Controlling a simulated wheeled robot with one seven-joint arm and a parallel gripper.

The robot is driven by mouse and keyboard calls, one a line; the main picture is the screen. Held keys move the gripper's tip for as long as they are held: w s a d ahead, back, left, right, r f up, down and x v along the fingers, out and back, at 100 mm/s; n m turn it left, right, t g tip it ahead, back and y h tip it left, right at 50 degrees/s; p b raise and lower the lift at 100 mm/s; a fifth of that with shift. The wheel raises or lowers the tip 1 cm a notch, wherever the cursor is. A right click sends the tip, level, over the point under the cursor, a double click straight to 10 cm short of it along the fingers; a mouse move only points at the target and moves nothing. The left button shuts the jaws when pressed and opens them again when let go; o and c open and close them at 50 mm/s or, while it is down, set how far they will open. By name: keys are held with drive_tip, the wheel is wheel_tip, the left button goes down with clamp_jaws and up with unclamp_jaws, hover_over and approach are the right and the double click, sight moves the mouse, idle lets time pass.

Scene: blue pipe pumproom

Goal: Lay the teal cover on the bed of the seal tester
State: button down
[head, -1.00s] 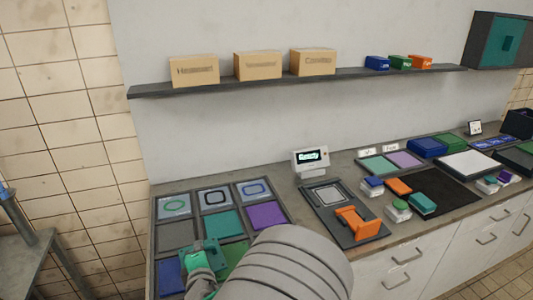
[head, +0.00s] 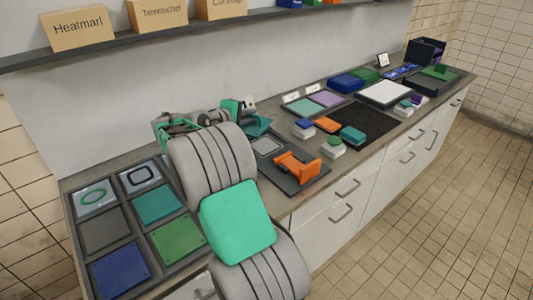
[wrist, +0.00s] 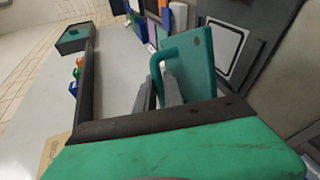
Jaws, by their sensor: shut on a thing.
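The teal cover (head: 259,126) is a flat plate with a raised loop handle. It also shows in the wrist view (wrist: 193,70), tilted in the picture. My gripper (wrist: 160,88) is shut on its handle. In the head view, my arm hides most of the gripper. The seal tester (head: 297,184) is a dark base with an orange bracket (head: 298,167) at its near end. Its pale bed (head: 267,147), with a dark ring outline, also shows in the wrist view (wrist: 222,52). The cover is held beside the bed's far left end, seemingly above the base.
A tray (head: 128,238) of coloured plates and ring seals lies at the left. A dark mat (head: 365,124), small blocks and a white panel (head: 383,93) lie right of the tester. A shelf with boxes (head: 78,29) runs along the wall above.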

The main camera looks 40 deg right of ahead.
drive_tip(key=s+d+m+g+b, duration=0.1)
drive_tip(key=s+d+m+g, duration=0.2)
drive_tip(key=s+d, duration=0.4)
drive_tip(key=s+d+m+g+b, duration=0.1)
drive_tip(key=s+d+m+g, duration=0.2)
drive_tip(key=d, duration=0.6)
drive_tip(key=p, duration=0.2)
hover_over(266, 147)
drive_tip(key=shift+n, duration=0.4)
drive_tip(key=f, duration=0.8)
drive_tip(key=shift+s+d+f, duration=0.25)
drive_tip(key=shift+s+f, duration=0.05)
drive_tip(key=shift+s, duration=0.05)
drive_tip(key=shift+w+a+f, duration=0.15)
drive_tip(key=shift+f, duration=1.8)
drive_tip(key=shift+w, duration=0.1)
drive_tip(key=c, duration=1.5)
unclamp_jaws()
drive_tip(key=shift+a+f, duration=0.1)
drive_tip(key=shift+f, duration=0.05)
drive_tip(key=shift+o, duration=0.2)
